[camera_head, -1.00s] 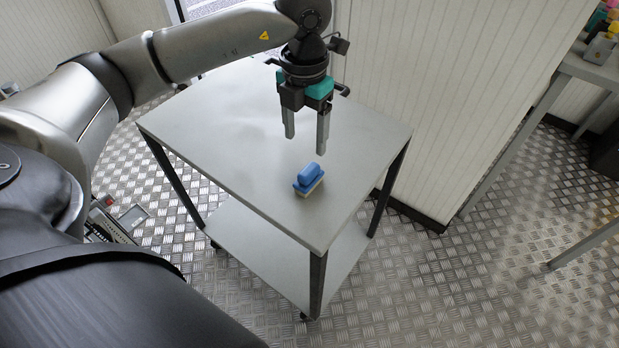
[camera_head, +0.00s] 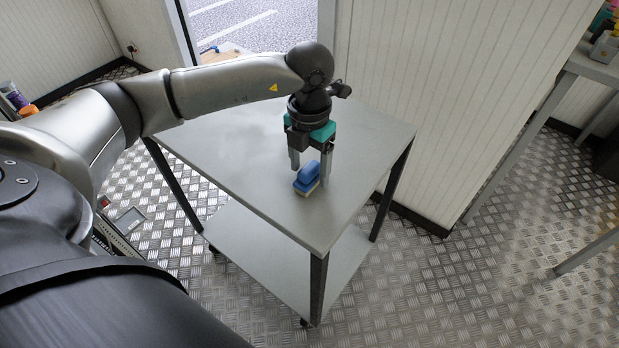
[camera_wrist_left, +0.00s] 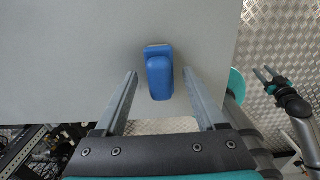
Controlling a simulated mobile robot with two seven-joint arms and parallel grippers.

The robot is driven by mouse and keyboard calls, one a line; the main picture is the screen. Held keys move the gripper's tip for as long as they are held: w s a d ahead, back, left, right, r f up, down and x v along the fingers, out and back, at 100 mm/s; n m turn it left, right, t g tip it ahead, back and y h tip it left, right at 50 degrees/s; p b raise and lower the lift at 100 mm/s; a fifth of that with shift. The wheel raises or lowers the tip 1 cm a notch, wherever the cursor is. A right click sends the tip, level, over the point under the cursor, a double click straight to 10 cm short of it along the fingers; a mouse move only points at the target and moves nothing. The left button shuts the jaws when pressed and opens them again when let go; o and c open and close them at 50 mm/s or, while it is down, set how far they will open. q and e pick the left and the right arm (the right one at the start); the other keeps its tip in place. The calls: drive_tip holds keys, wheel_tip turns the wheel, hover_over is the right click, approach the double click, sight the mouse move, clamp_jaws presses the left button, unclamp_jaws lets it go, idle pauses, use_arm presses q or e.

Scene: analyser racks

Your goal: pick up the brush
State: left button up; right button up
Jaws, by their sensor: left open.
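The brush (camera_head: 307,178) has a blue grip on a blue block with a pale underside. It rests on the grey table top (camera_head: 230,160). My left gripper (camera_head: 310,174) points down over it, open, with one finger on each side of the brush. In the left wrist view the blue brush (camera_wrist_left: 159,75) lies between the tips of the left gripper (camera_wrist_left: 160,74), with a gap on both sides. My right gripper (camera_wrist_left: 264,74) shows small at the right of the wrist view, away from the table, its two fingers apart and empty.
The table top is otherwise bare, with a lower shelf (camera_head: 260,255) beneath. A ribbed wall panel (camera_head: 440,100) stands close behind the table's right side. Another table (camera_head: 590,68) with coloured items is at the far right. The floor is metal tread plate.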

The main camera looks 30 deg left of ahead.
use_arm(q)
drive_tip(key=shift+f, duration=1.15)
drive_tip(key=shift+c, duration=0.3)
clamp_jaws()
